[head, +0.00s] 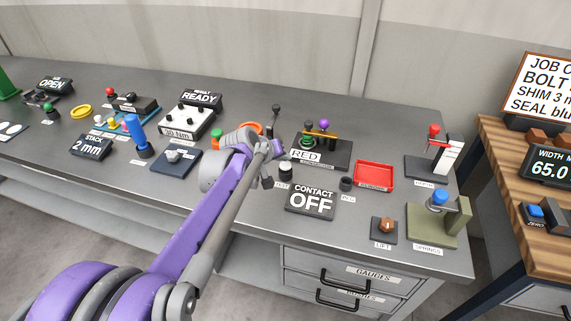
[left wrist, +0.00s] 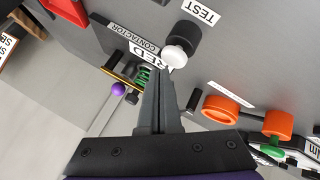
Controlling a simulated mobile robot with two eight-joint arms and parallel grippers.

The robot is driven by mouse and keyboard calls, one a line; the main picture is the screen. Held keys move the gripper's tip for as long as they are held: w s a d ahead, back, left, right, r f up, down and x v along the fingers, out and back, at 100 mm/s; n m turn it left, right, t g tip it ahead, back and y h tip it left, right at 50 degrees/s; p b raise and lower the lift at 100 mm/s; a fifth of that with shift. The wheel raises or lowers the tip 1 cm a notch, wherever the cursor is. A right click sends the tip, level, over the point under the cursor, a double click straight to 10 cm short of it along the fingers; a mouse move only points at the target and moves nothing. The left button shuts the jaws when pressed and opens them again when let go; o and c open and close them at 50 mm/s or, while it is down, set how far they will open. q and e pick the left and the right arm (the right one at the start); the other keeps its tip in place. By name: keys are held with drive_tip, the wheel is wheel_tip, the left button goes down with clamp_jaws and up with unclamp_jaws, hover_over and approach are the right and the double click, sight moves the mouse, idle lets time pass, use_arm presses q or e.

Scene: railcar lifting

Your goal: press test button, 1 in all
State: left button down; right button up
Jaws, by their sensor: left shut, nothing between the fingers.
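The test button is a short black cylinder with a white cap (left wrist: 178,50) beside a TEST label in the left wrist view. In the head view the test button (head: 285,172) stands on the grey bench behind the CONTACT OFF sign (head: 311,200), small and partly crowded by my arm. My left gripper (head: 267,182) is shut and empty close to it. In the left wrist view the shut fingertips (left wrist: 160,72) point at the white cap and appear just short of it; I cannot tell if they touch. My right gripper is not in view.
A red tray (head: 374,175) and a small black knob (head: 346,184) are to the right.

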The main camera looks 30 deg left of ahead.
sight(284, 167)
use_arm(q)
drive_tip(key=shift+f, duration=0.3)
drive_tip(key=shift+f+b, duration=0.4)
drive_tip(key=shift+f, duration=0.2)
idle(0.7)
drive_tip(key=shift+r, duration=0.1)
drive_tip(key=shift+r+p, duration=0.8)
drive_tip(key=shift+r, duration=0.15)
drive_tip(key=shift+r, duration=0.1)
wheel_tip(284, 167, up, 5)
drive_tip(key=p, duration=0.3)
drive_tip(key=shift+p, duration=0.35)
idle(0.4)
